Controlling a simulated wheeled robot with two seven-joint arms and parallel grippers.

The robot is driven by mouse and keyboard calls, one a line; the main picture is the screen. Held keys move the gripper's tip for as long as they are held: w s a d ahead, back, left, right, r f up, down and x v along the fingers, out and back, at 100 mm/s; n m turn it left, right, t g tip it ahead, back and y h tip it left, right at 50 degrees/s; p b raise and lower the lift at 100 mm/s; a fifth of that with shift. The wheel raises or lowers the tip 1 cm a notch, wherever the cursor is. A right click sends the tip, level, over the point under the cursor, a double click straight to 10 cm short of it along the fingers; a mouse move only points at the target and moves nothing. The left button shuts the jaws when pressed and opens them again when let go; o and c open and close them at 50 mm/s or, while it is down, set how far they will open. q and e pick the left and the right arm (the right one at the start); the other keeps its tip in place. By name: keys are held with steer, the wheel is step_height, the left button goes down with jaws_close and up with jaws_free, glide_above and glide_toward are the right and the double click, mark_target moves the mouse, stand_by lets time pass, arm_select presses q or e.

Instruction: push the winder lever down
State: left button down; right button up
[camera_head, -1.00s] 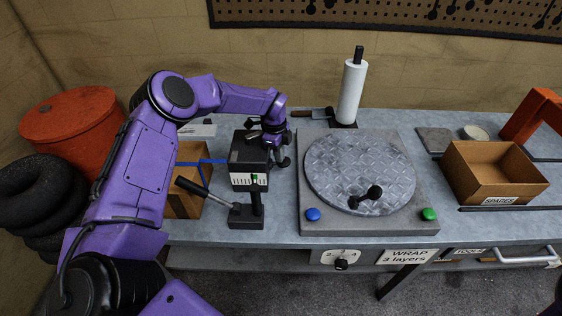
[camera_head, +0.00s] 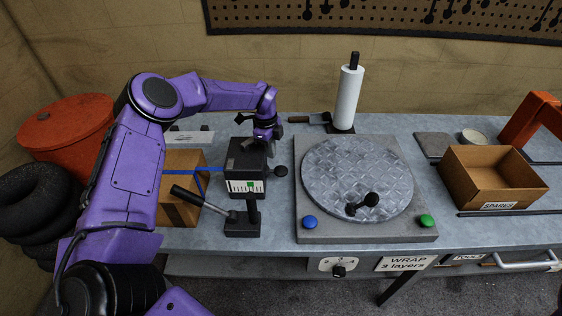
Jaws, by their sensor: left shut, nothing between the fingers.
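A black winder unit (camera_head: 246,160) with a white scale and a green mark stands on a post and black base (camera_head: 242,227), left of centre on the bench. A lever with a black grip (camera_head: 187,197) slopes up and left from near its base. I cannot tell for sure which is the winder lever. My left gripper (camera_head: 262,141) is shut and empty, at the top rear right of the unit, above and behind the knob. Its fingertips are partly hidden. My right gripper is out of view.
A cardboard box (camera_head: 180,213) with a blue strap (camera_head: 211,169) stands left of the winder. A turntable (camera_head: 358,179) with a black knob is to the right. A white roll (camera_head: 347,97) stands behind it. A spares box (camera_head: 490,178) is at far right.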

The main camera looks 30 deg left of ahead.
arm_select(q)
steer(key=r, duration=0.2)
steer(key=r+p, duration=0.1)
steer(key=r, duration=0.2)
steer(key=shift+s+a+r, duration=0.1)
steer(key=shift+s, duration=0.1)
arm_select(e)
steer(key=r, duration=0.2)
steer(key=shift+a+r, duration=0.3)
arm_select(q)
steer(key=shift+s, duration=0.2)
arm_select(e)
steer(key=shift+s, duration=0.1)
